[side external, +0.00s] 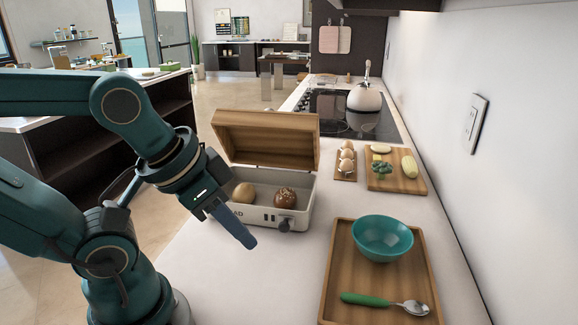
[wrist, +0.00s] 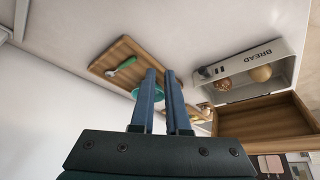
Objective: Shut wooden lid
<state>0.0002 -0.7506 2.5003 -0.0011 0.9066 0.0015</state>
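A white bread box (side external: 270,213) stands on the counter with its wooden lid (side external: 265,138) raised and tilted back. Two round loaves, one pale (side external: 243,193) and one darker (side external: 285,197), lie inside. In the wrist view the box (wrist: 270,68) and lid (wrist: 265,115) appear at the right, turned over. My gripper (side external: 248,240) hangs in front of the box's front left side in the side view, apart from the lid. In the wrist view its blue fingers (wrist: 160,72) have a narrow empty gap between them.
A wooden tray (side external: 337,290) with a teal bowl (side external: 382,238) and a green-handled spoon (side external: 372,302) lies at the front right. Eggs (side external: 346,158), a cutting board (side external: 400,182) with food and a kettle (side external: 366,97) on the cooktop are farther back. The wall bounds the right.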

